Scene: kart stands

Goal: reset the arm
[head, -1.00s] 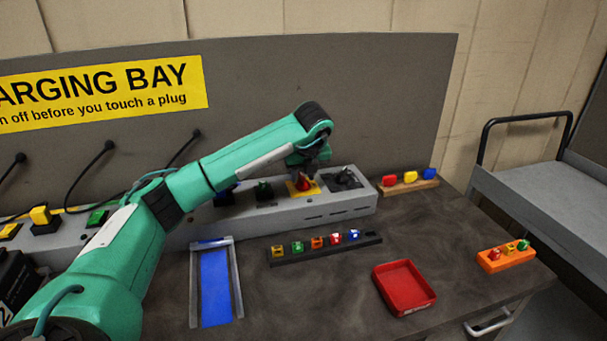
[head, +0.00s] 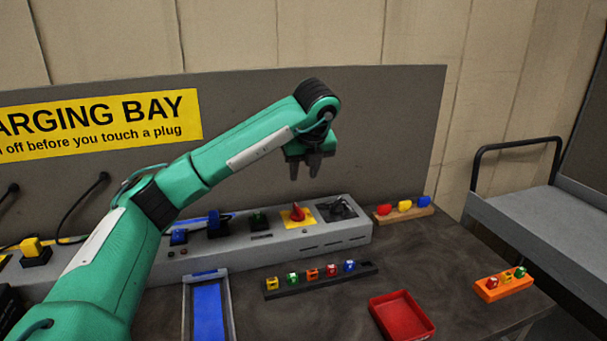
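My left arm comes in from the left, and my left gripper (head: 304,170) points down in the air above the grey charging panel (head: 335,240). Its two dark fingers stand apart with nothing between them. Below it is a red rotary switch (head: 297,212) on a yellow plate, clear of the fingers. My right gripper is out of view.
On the panel are dark, blue and yellow plugs, such as the yellow one (head: 31,246). On the table are a blue-floored tray (head: 208,310), a black rack (head: 320,279), a red tray (head: 402,316), an orange block (head: 503,285) and a wooden rack (head: 404,214). A grey cart (head: 540,220) stands right.

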